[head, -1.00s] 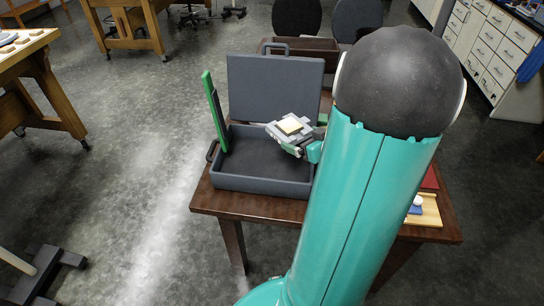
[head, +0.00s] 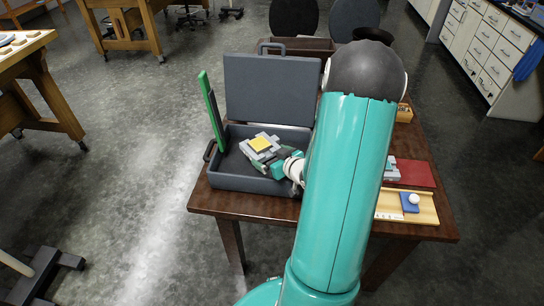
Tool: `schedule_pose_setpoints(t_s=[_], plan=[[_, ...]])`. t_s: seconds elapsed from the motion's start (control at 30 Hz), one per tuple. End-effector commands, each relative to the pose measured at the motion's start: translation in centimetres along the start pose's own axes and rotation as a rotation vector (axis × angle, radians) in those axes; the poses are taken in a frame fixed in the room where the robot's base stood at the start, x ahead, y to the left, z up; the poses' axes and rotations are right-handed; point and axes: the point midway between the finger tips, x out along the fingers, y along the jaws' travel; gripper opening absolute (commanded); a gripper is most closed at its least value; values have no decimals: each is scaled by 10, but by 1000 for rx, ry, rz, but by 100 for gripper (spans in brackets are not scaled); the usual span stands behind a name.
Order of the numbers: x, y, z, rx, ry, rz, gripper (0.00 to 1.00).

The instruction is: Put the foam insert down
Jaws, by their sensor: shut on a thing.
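The grey notched block with a yellow square on top, which I take to be the foam insert (head: 272,138), is over the open dark grey case (head: 245,184). My gripper (head: 262,158) comes in from the right and is shut on the block's near side; the fingertips are partly hidden. The block looks inside the case's outline, near its right half; I cannot tell whether it touches the case floor. The case's lid (head: 272,90) stands up at the back.
A green strip (head: 212,108) stands upright at the case's left end. On the brown table (head: 240,206), right of my arm, lie a red mat (head: 418,174) with a grey piece (head: 392,169) and a wooden tray (head: 424,212) with a blue block (head: 409,203) and white ball (head: 414,199).

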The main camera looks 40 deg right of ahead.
Motion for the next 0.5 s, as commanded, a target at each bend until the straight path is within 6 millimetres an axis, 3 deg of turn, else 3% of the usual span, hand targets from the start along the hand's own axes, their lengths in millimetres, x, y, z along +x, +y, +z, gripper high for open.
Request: schedule_pose_setpoints(t_s=[0.5], plan=[[4, 0, 8, -1, 0, 0, 73]])
